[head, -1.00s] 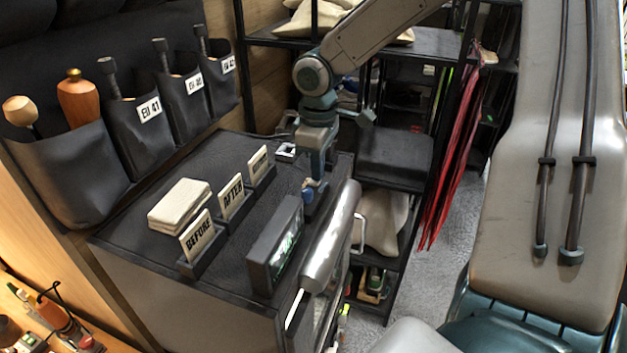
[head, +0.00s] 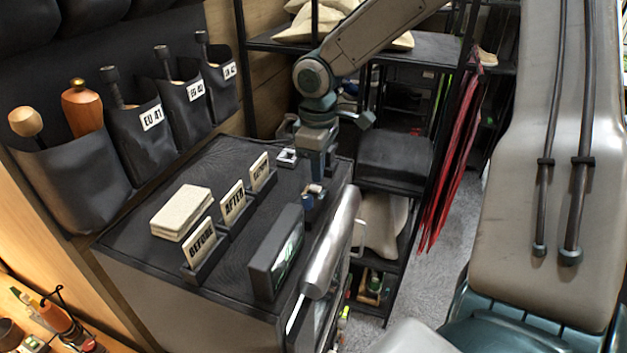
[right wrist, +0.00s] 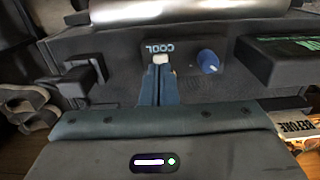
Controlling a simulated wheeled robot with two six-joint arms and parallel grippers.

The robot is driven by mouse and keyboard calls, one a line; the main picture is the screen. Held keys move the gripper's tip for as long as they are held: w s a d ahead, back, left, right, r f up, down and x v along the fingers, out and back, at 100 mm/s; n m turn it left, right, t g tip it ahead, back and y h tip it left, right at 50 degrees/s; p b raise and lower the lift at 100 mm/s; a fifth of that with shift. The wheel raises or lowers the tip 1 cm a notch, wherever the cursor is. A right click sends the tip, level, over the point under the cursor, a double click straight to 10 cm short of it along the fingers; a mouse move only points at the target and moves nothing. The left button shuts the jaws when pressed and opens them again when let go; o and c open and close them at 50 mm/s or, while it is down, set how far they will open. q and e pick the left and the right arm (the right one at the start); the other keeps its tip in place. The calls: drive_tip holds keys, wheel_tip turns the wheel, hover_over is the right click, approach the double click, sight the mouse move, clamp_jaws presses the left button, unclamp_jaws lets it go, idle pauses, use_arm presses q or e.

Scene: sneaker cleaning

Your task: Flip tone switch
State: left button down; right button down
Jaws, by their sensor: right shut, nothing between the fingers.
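In the right wrist view, a small pale switch (right wrist: 161,58) sits on the dark panel (right wrist: 115,65) under a "COOL" label. A blue knob (right wrist: 208,62) is to its right. My right gripper (right wrist: 158,74) is shut and empty. Its fingertips are right at the switch and overlap its lower edge in the picture; I cannot tell whether they touch. My left gripper is not in view.
A dark box with a green display (head: 275,252) stands near the gripper, beside a silver handle (head: 330,245). "BEFORE" (head: 203,243) and "AFTER" (head: 233,203) card holders and a pale stack (head: 181,212) are to the left. Shelves (head: 395,160) stand behind.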

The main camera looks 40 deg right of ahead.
sight(318, 188)
drive_tip(key=shift+s+r, duration=0.1)
drive_tip(key=shift+r, duration=2.3)
